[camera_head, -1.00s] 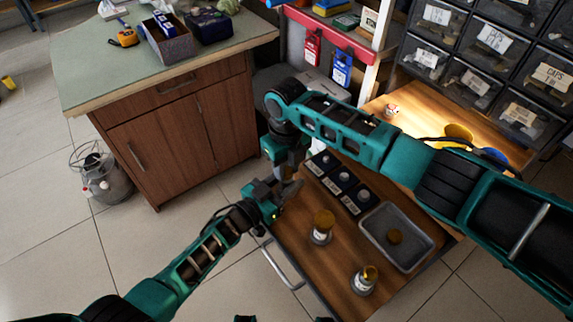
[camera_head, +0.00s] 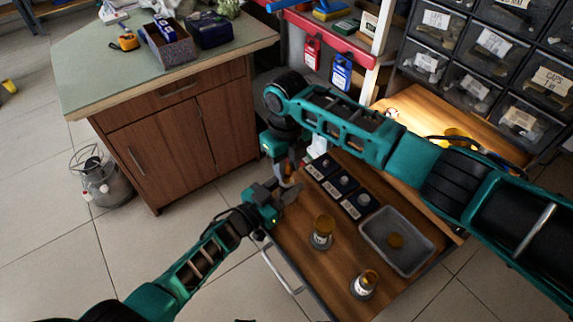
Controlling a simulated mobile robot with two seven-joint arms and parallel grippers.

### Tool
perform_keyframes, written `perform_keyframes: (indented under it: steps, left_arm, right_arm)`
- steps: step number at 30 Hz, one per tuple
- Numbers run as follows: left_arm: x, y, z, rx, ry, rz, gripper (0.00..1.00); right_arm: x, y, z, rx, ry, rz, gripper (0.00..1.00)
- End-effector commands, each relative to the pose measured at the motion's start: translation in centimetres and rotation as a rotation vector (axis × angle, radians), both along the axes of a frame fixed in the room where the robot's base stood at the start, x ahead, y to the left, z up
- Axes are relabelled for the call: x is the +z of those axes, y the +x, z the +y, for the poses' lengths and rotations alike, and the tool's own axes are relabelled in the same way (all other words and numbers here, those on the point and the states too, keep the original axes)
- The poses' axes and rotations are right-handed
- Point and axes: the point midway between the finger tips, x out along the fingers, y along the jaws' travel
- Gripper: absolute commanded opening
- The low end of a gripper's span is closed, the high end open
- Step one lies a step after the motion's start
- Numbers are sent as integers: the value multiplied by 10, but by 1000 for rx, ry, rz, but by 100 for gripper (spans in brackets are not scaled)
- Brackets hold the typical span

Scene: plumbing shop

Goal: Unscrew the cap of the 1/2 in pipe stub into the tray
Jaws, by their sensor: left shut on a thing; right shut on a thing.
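My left gripper (camera_head: 291,193) and my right gripper (camera_head: 287,172) meet at the left edge of the wooden worktop (camera_head: 300,232). The right one points down from above; the left one reaches in from the lower left. A small brass-coloured piece shows between them, mostly hidden; it looks like a capped pipe stub, with the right jaws on its cap and the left jaws on its body. Two other stubs stand upright: one with a wide brass top (camera_head: 322,232), one nearer the front (camera_head: 365,284).
A row of black labelled blocks (camera_head: 340,184) with grey round pieces lies behind the stubs. Parts bins (camera_head: 490,45) stand at the back right. A wooden cabinet (camera_head: 180,125) is at the left. The worktop between the stubs and the left edge is clear.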

Motion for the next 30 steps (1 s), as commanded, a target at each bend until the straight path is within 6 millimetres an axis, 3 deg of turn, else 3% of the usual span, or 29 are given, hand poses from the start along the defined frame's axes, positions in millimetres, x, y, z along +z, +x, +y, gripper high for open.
perform_keyframes:
  steps: [8,18,26,27,30]
  left_arm:
    - [-1,-1,0,0,1,2,0]
    - [-1,-1,0,0,1,2,0]
    - [-1,-1,0,0,1,2,0]
    - [-1,-1,0,0,1,2,46]
    - [-1,0,0,0,1,2,56]
  right_arm:
    - [1,0,0,0,1,-1,0]
    - [37,1,0,1,1,-3,0]
    - [40,0,0,-1,0,0,0]
    - [40,0,0,-1,0,0,0]
    - [40,0,0,-1,0,0,0]
